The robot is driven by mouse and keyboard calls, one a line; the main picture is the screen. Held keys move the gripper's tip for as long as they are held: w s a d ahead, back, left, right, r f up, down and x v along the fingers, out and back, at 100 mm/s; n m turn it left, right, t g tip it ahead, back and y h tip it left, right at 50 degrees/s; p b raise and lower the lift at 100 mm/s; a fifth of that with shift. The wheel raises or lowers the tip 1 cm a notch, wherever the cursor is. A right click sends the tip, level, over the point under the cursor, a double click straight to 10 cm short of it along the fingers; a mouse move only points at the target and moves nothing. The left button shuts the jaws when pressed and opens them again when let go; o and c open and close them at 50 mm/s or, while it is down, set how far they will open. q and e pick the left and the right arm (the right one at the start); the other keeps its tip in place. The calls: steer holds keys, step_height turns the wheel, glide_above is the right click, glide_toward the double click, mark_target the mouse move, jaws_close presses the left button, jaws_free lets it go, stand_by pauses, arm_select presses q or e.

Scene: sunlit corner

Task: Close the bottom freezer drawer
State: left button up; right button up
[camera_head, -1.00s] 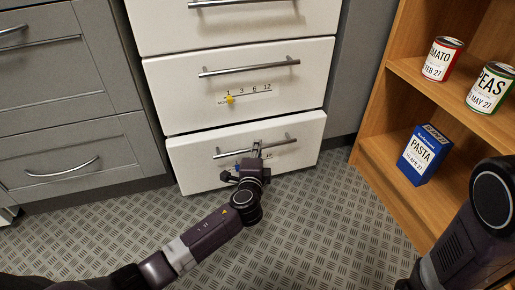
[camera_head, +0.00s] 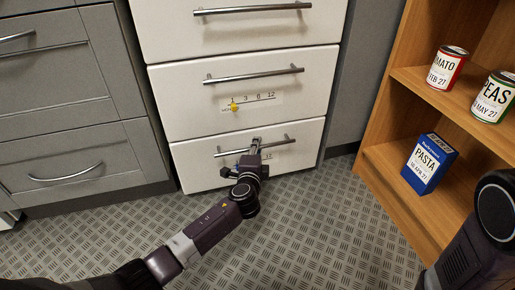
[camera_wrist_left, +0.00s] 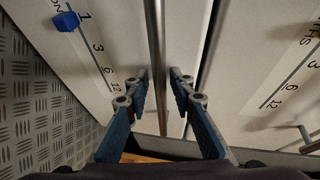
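The bottom freezer drawer (camera_head: 205,178) is the lowest white front of the stack in the head view. It looks almost in line with the front above, with a thin dark gap (camera_wrist_left: 207,45) between them in the wrist view. Its metal bar handle (camera_head: 283,141) crosses its upper part. My left gripper (camera_head: 256,146) is at this handle.
A wooden shelf (camera_head: 395,205) stands at the right, with a tomato can (camera_head: 447,68), a peas can (camera_head: 493,97) and a blue pasta box (camera_head: 429,163). Grey cabinets (camera_head: 62,110) stand at the left. The patterned floor (camera_head: 320,225) before the drawer is clear.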

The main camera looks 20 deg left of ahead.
stand_by(0.3)
arm_select(q)
steer(key=v, duration=1.2)
steer(key=shift+r, duration=0.1)
